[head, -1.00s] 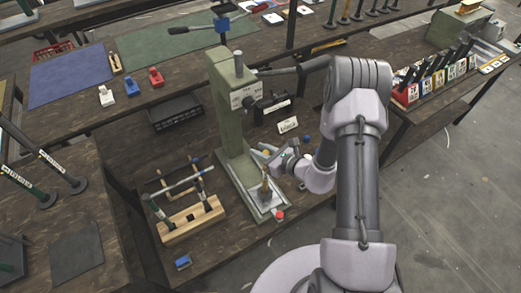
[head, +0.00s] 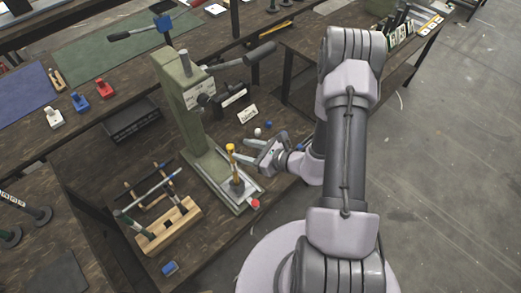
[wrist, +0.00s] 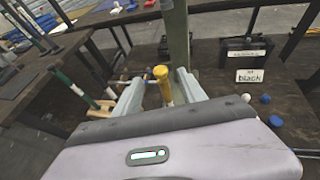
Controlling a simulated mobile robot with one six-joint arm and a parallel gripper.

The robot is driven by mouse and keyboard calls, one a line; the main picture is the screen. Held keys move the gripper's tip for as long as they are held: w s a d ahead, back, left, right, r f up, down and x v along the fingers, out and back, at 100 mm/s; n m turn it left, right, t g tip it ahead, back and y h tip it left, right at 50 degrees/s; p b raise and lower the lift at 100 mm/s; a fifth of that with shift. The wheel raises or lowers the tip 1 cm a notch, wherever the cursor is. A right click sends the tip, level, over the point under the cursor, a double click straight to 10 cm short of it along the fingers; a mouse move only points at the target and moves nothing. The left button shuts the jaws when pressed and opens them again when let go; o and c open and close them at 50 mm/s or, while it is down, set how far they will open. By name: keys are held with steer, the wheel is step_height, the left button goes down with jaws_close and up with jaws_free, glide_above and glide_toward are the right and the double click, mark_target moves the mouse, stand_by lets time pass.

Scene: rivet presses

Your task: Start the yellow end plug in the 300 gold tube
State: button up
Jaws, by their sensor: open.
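The gold tube (head: 236,173) stands upright on the base of the green press, with the yellow end plug (head: 231,148) at its top end. How deep the plug sits cannot be told. In the wrist view the yellow plug (wrist: 161,72) tops the gold tube (wrist: 166,93), both showing between my spread fingers. My gripper (head: 246,151) is open and empty, just right of the plug and tube in the head view. In the wrist view my gripper (wrist: 158,88) shows a gap on both sides of the tube.
The green press (head: 190,110) rises behind the tube, its lever (head: 245,57) reaching right. A wooden rack (head: 168,226) holding tubes stands left.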

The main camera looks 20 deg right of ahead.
steer(key=p+v, duration=0.1)
steer(key=v, duration=0.7)
steer(key=shift+w, duration=0.1)
steer(key=s+a+r+n+g+y+b, duration=0.35)
steer(key=a+r+n+g, duration=0.45)
steer(key=a+r+n, duration=0.55)
steer(key=s+d+r+n+t+h+b, duration=0.2)
steer(key=s+r+n+h, duration=0.7)
steer(key=s+n, duration=0.1)
steer(key=shift+s+n, duration=0.25)
steer(key=shift+n, duration=0.5)
